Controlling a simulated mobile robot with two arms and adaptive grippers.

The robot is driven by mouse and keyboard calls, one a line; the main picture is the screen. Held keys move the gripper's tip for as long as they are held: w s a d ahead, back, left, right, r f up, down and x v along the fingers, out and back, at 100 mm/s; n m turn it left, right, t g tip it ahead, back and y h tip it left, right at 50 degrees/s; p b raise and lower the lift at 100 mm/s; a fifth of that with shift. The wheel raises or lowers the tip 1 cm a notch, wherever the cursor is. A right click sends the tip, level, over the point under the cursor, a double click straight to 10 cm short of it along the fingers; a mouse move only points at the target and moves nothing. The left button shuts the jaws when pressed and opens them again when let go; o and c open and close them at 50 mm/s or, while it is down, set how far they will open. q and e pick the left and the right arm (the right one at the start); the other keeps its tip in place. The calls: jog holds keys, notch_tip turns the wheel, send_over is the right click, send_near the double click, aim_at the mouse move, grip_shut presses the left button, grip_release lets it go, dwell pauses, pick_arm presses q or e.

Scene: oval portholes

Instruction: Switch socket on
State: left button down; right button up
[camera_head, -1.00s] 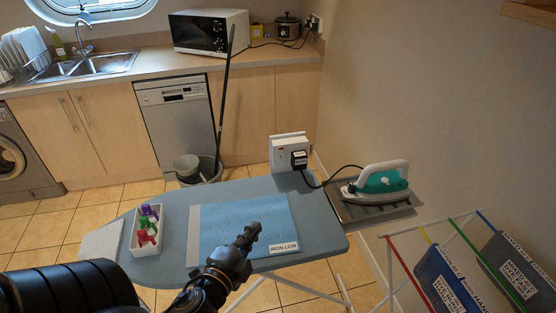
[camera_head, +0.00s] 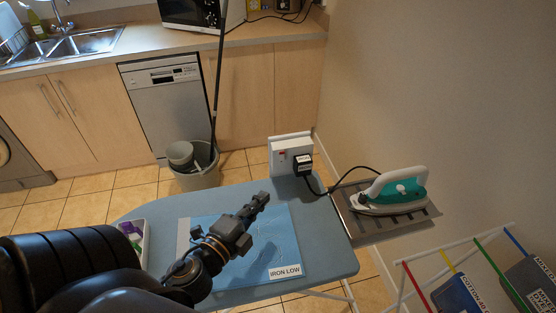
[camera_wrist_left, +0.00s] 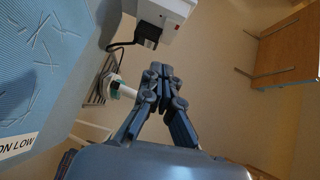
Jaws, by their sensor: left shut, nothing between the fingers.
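The white socket (camera_head: 284,146) stands upright at the far edge of the ironing board. A small red mark shows on its face, and a black plug with a white label (camera_head: 302,165) sits in its right part. In the left wrist view the socket (camera_wrist_left: 172,10) is at the top, with the dark plug (camera_wrist_left: 148,34) below it. My left gripper (camera_head: 262,198) is shut and empty above the board, short of the socket and apart from it. Its closed fingertips (camera_wrist_left: 158,70) point towards the socket. I cannot read the switch position. My right gripper is out of view.
The teal iron (camera_head: 396,190) rests on a metal stand (camera_head: 420,220) at the right, its cord running to the plug. A blue cloth labelled "IRON LOW" (camera_head: 285,235) lies on the board (camera_head: 335,262). A drying rack (camera_head: 450,250) stands lower right.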

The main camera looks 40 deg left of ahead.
pick_arm(q)
jog(key=p, duration=0.4)
send_near(282, 156)
jog(key=w+d, duration=0.4)
jog(key=a, duration=0.1)
jog(key=w+a+f, duration=0.1)
jog(key=w+a, duration=0.1)
jog(key=shift+w+a+f+p, duration=0.2)
jog(key=shift+w+f+p, duration=0.05)
jog(key=shift+f+p, duration=0.15)
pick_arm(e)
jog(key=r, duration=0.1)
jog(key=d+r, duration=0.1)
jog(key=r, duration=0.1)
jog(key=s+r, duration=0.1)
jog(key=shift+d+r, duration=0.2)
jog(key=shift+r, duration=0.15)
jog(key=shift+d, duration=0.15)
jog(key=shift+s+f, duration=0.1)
